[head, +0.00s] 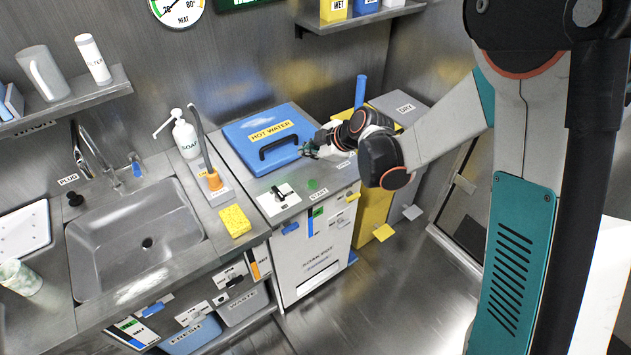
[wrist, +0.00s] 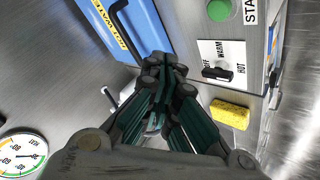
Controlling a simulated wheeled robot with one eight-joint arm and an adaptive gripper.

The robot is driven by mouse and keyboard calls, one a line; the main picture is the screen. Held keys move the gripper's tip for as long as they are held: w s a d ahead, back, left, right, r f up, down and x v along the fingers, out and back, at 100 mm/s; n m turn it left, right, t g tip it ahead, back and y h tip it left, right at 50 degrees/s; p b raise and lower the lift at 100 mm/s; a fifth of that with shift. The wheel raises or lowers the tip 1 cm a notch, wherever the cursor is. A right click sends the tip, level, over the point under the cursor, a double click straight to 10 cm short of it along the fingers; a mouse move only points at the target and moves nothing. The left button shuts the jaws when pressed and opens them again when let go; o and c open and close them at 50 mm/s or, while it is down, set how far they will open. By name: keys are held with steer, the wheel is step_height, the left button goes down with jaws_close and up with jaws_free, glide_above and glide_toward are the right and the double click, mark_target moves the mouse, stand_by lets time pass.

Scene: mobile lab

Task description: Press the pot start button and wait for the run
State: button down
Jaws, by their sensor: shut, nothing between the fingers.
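The hot water pot has a blue lid (head: 255,128) with a black handle and a yellow HOT WATER label; the lid is down. The green start button (head: 313,184) sits on the counter in front of it, near a START label (head: 318,195). In the wrist view the button (wrist: 221,10) is at the top edge and looks clear of my fingers. My gripper (head: 307,150) is shut and empty beside the lid's right side, behind the button. Its closed fingertips also show in the wrist view (wrist: 164,62). I cannot tell whether the button is pressed in.
An OFF/WARM/HOT switch (wrist: 217,73) is left of the button in the head view. A yellow sponge (head: 235,221), soap bottle (head: 186,135) and sink (head: 130,235) lie further left. A heat dial (head: 178,8) hangs on the wall. Open floor is in front.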

mark_target(311, 185)
steer(key=shift+f, duration=0.15)
step_height(311, 185, down, 8)
steer(key=b, duration=0.6)
steer(key=shift+f, duration=0.25)
steer(key=shift+f+b, duration=0.1)
steer(key=shift+b, duration=0.2)
stand_by(1.0)
steer(key=shift+f+b, duration=0.3)
steer(key=shift+f, duration=0.5)
stand_by(0.7)
steer(key=shift+r, duration=0.15)
steer(key=shift+r+p, duration=0.3)
steer(key=shift+r, duration=0.5)
steer(key=shift+r+p, duration=1.6)
steer(key=shift+r, duration=0.9)
